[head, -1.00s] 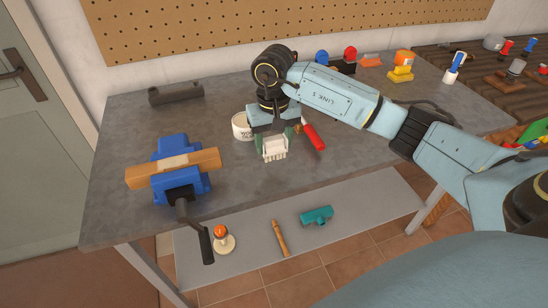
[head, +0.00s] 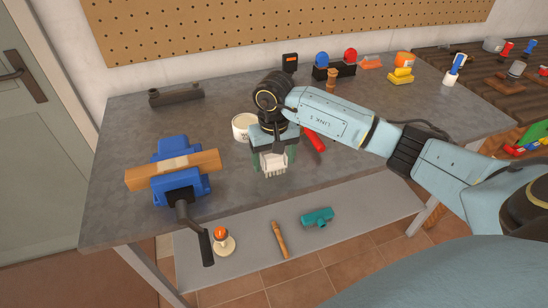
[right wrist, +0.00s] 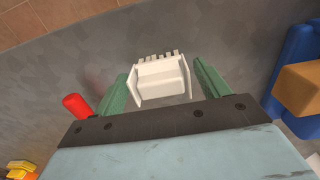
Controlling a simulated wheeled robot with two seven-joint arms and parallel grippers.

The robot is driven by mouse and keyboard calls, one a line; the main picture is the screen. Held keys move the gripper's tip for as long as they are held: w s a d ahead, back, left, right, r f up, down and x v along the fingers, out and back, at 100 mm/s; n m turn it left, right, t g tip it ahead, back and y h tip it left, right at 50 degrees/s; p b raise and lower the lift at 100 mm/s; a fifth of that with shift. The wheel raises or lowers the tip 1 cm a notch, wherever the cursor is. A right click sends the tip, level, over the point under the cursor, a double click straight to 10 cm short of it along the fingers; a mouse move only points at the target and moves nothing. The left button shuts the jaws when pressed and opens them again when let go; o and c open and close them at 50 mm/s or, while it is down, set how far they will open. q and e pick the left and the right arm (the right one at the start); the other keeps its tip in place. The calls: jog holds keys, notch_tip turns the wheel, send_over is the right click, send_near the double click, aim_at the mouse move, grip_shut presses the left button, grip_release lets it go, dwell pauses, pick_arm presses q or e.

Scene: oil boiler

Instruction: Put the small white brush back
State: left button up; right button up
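The small white brush (head: 273,163) is between the green fingers of my right gripper (head: 273,157), above the front middle of the grey workbench (head: 340,165). In the right wrist view the brush (right wrist: 162,80) lies across the space between the fingertips (right wrist: 163,88), its toothed, bristle-like edge pointing away from the gripper. The fingers stand wide apart, one at each side of it, and it moves with the gripper. I cannot tell from these frames how far it is above the bench top. My left gripper is not in view.
A white round container (head: 243,127) stands just left of the gripper, and a red-handled tool (head: 315,141) lies just right. A blue vise (head: 172,152) clamps a wooden block at the left. A holder with blue and red items (head: 334,71) stands at the back. The right-middle bench is clear.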

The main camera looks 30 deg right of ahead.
aim_at(274, 156)
jog(key=shift+r, duration=0.15)
notch_tip(274, 156, up, 12)
dwell(0.6)
